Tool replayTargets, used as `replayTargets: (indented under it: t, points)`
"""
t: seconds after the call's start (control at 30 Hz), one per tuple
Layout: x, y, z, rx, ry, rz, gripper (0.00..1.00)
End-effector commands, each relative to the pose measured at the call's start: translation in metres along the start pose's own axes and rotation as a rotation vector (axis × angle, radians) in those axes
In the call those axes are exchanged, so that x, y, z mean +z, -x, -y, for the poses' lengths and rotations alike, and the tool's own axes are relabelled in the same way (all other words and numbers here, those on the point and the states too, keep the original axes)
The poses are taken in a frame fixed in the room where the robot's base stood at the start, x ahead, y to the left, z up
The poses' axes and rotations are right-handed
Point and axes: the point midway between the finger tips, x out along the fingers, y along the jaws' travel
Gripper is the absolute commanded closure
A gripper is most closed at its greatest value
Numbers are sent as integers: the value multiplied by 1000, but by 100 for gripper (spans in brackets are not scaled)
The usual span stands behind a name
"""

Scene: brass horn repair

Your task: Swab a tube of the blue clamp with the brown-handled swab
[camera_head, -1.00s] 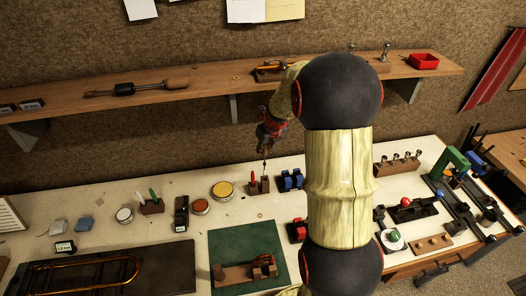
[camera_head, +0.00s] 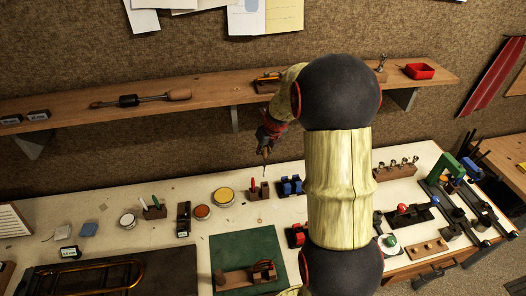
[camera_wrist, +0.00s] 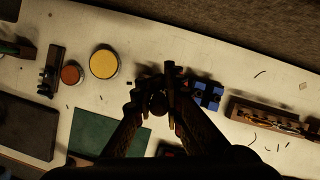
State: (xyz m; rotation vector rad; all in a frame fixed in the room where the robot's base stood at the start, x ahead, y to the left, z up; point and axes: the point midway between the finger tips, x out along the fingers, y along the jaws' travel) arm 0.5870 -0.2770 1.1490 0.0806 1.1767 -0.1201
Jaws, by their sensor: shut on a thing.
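My gripper (camera_head: 266,152) is above the back of the bench, pointing down. It is shut on a thin upright swab (camera_head: 265,167). In the wrist view its dark brown handle end (camera_wrist: 158,103) shows between the fingers of my gripper (camera_wrist: 154,84). The swab's lower tip is close to a small wooden block (camera_head: 256,192) with a red-handled tool (camera_head: 252,183); I cannot tell whether the tip is clear of the block. The blue clamp (camera_head: 290,187) stands just right of the block, and right of my fingers in the wrist view (camera_wrist: 208,95). Its tubes are too small to make out.
A yellow tin (camera_head: 223,195) and a red-brown tin (camera_head: 202,212) stand left of the block. A red clamp (camera_head: 297,234) and a green mat (camera_head: 240,248) lie nearer the front. A shelf (camera_head: 215,100) runs above the bench. My arm hides part of the bench.

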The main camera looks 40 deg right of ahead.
Motion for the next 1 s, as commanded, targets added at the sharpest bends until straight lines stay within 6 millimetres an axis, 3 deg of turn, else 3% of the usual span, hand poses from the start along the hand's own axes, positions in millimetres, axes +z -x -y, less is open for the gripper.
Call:
replayTargets:
  t: [0.6,1.0]
  points:
    - [10,25,0,0,0,1,100]
    - [11,26,-1,0,2,0,100]
